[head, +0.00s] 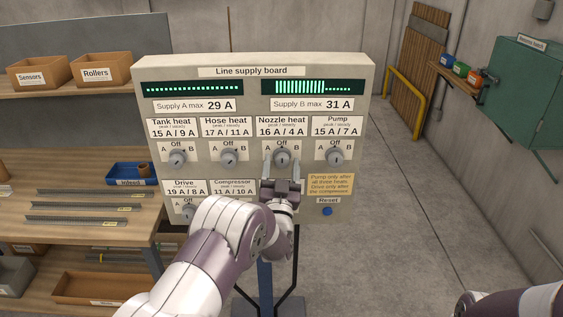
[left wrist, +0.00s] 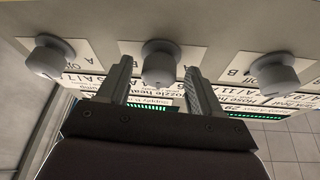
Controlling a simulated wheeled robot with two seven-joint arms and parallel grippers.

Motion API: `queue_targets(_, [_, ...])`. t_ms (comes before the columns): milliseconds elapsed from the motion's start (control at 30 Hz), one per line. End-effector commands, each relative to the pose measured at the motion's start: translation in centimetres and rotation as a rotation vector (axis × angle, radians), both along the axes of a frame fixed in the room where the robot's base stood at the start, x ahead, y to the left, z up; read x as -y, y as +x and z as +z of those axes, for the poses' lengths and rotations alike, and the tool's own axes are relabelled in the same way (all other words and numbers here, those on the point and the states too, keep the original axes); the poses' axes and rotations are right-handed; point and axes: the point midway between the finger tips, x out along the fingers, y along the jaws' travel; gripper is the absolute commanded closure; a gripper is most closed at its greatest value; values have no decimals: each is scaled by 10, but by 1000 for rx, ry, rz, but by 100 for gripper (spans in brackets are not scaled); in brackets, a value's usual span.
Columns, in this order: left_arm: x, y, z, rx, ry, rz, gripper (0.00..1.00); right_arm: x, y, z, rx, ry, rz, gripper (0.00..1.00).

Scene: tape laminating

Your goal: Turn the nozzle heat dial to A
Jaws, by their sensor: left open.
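The nozzle heat dial (head: 282,156) is a grey round knob on the line supply board (head: 366,120), with Off above it, A at its left and B at its right. Its pointer seems to be up toward Off, but is too small to be sure. My left gripper (head: 282,167) is open in front of it. In the left wrist view, which is upside down, the dial (left wrist: 160,65) sits between the two spread fingers (left wrist: 160,85), with a gap visible on each side. My right arm shows at the bottom right corner; its gripper is out of view.
The hose heat dial (head: 229,156) and pump dial (head: 334,156) flank the nozzle dial. A drive dial (head: 188,209) is below, partly hidden by my arm. A blue reset button (head: 327,211) is at lower right. The Supply B display (head: 312,87) shows tall lit bars; Supply A's (head: 193,88) shows only dots.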

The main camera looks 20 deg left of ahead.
Motion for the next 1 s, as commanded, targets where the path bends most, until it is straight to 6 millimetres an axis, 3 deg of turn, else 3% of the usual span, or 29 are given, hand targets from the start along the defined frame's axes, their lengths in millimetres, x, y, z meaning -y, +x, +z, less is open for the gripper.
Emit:
queue_targets(267, [-1, 3, 0, -2, 0, -1, 35, 0, 0, 0, 0, 0, 0, 57])
queue_targets(433, [0, 3, 0, -2, 0, -1, 90, 0, 0, 0, 0, 0, 0, 57])
queue_targets(767, [0, 3, -3, 9, -35, -2, 91, 0, 0, -9, 0, 0, 0, 57])
queue_targets(1000, [1, 3, -7, 49, -169, -2, 91, 0, 0, -40, 0, 0, 0, 57])
